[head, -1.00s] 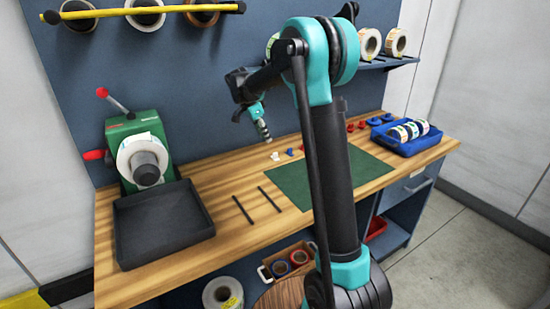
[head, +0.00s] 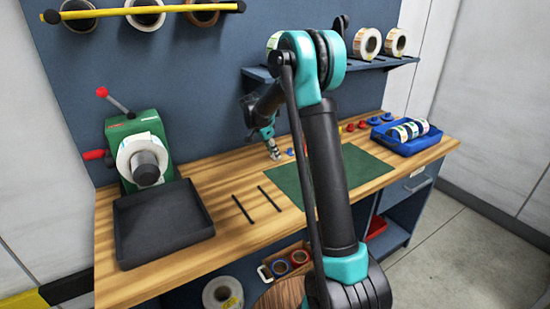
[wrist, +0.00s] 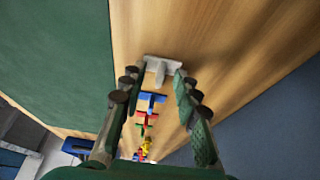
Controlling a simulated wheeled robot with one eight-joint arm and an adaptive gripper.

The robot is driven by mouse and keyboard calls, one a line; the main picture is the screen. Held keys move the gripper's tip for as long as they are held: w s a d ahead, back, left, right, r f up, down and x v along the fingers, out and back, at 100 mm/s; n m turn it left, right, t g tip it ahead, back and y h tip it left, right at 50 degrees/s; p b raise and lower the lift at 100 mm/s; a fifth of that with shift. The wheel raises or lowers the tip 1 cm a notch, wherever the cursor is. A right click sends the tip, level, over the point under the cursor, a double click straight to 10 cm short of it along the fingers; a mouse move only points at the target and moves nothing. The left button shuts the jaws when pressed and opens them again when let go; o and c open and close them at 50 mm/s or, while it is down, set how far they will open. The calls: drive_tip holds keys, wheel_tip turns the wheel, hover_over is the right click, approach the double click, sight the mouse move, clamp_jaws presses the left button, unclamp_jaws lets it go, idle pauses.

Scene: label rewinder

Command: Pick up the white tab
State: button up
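The white tab (wrist: 162,66) is a small T-shaped piece on the wooden bench, seen in the wrist view between the ends of my fingers. My gripper (wrist: 156,74) is open, with one finger on each side of the tab's stem. A gap shows between the fingers, and I cannot tell whether either one touches the tab. In the head view my gripper (head: 273,150) points down at the bench near the back board, and the tab is hard to make out at its tips.
A blue tab (wrist: 152,102) stands close beside the white one, with red, green and yellow tabs in line beyond. A green mat (head: 335,178) lies in front. A black tray (head: 160,222) and green rewinder (head: 130,128) are left; a blue bin (head: 408,146) is right.

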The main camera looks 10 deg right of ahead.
clamp_jaws()
drive_tip(key=shift+r, duration=0.15)
drive_tip(key=shift+r, duration=0.2)
wheel_tip(320, 180, up, 3)
drive_tip(key=shift+r, duration=0.1)
drive_tip(key=s+a, duration=0.2)
drive_tip(key=a, duration=0.3)
drive_tip(key=s+a, duration=0.2)
drive_tip(key=a, duration=0.4)
drive_tip(key=s+a, duration=0.3)
drive_tip(key=a, duration=0.2)
drive_tip(key=shift+a+f, duration=0.2)
drive_tip(key=shift+a, duration=0.15)
